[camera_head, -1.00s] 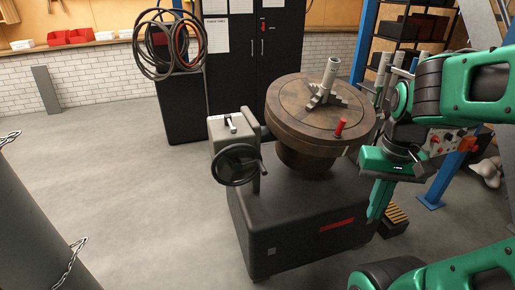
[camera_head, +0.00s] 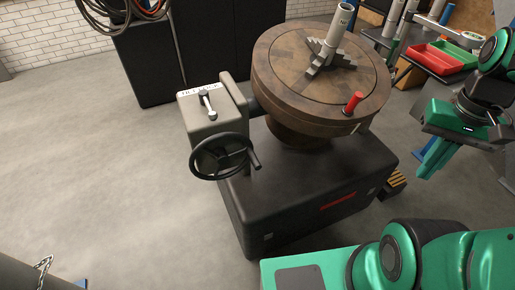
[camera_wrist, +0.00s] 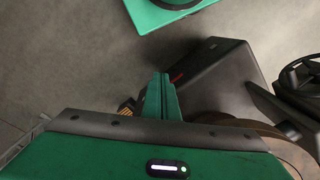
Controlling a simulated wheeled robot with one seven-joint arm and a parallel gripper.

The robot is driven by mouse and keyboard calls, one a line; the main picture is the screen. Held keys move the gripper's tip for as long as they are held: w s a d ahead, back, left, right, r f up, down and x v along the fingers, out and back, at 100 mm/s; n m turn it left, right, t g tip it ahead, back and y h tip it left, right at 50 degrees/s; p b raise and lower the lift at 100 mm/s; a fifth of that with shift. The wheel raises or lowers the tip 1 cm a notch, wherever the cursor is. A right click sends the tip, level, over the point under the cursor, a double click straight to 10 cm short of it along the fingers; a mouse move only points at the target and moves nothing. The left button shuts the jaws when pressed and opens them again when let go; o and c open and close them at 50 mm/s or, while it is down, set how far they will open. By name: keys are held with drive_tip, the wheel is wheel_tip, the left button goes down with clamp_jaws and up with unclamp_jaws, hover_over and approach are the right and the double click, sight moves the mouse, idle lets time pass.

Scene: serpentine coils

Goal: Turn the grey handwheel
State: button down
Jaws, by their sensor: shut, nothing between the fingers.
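The handwheel (camera_head: 220,178) is a dark grey ring with a small crank handle. It is mounted on the front of a light grey gearbox (camera_head: 205,125), left of the round turntable, in the head view. It also shows, cut off, at the right edge of the wrist view (camera_wrist: 287,77). My gripper (camera_head: 430,166) is green, at the right of the head view, beyond the turntable's right side and well apart from the handwheel. In the wrist view its two fingers (camera_wrist: 160,78) are together, with nothing between them.
The brown turntable (camera_head: 285,85) has a grey post (camera_head: 336,30) and a red knob (camera_head: 353,102). It stands on a dark base (camera_head: 290,195) with a red label. A small lever (camera_head: 208,103) tops the gearbox.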

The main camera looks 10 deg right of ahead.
drive_tip(key=shift+s, duration=0.1)
drive_tip(key=w+a+r+m, duration=0.2)
drive_tip(key=w+a, duration=0.1)
drive_tip(key=w, duration=0.4)
drive_tip(key=m, duration=0.6)
hover_over(257, 161)
drive_tip(key=d, duration=0.1)
drive_tip(key=f, duration=0.1)
drive_tip(key=shift+y, duration=0.4)
drive_tip(key=f, duration=1.3)
drive_tip(key=shift+a+f, duration=0.2)
drive_tip(key=shift+a, duration=0.2)
